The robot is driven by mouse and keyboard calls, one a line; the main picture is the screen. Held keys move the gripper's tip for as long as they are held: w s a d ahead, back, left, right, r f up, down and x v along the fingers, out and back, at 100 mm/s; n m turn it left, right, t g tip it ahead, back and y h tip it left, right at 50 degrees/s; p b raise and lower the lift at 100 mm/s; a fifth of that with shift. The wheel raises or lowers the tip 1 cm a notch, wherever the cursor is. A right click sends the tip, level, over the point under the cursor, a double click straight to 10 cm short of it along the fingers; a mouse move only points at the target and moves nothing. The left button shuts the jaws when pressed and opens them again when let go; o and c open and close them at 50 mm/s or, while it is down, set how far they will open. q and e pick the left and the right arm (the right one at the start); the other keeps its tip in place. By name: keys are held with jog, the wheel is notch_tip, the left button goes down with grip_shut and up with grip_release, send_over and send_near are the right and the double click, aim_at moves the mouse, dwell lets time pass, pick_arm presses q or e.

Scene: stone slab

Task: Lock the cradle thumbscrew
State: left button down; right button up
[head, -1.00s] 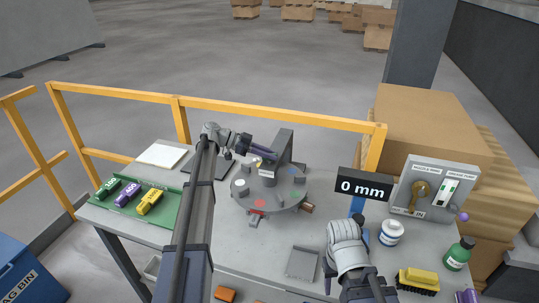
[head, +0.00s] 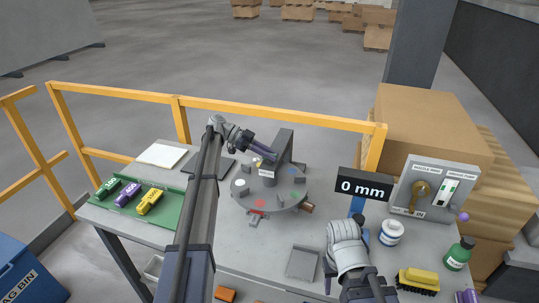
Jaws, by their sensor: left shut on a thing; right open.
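The grey cradle (head: 268,176) stands on the round turntable (head: 240,205), in front of an upright dark grey block (head: 284,143). My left gripper (head: 268,153) reaches in from the left with its dark fingers at the top of the cradle. It is shut on a small part there, which looks to be the cradle thumbscrew; the fingers hide most of it. A small brass-coloured bit shows just below the fingers. My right gripper (head: 346,250) is open and apart from the cradle, above the front right of the bench.
A green tray (head: 167,216) with green, purple and yellow pieces lies at the left. A 0 mm display (head: 363,187), a white jar (head: 391,233), a lever panel (head: 413,205), a yellow brush (head: 418,281) and a green bottle (head: 459,254) stand right. A grey tray (head: 302,263) lies in front.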

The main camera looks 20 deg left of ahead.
pick_arm(q)
jog(key=c, duration=0.8)
grip_release()
jog(key=shift+c, duration=0.2)
jog(key=shift+a, duration=0.1)
jog(key=p+v, duration=0.3)
jog(key=v, duration=0.4)
jog(key=shift+a, duration=0.25)
jog(key=shift+a+r, duration=0.1)
jog(key=shift+r, duration=0.1)
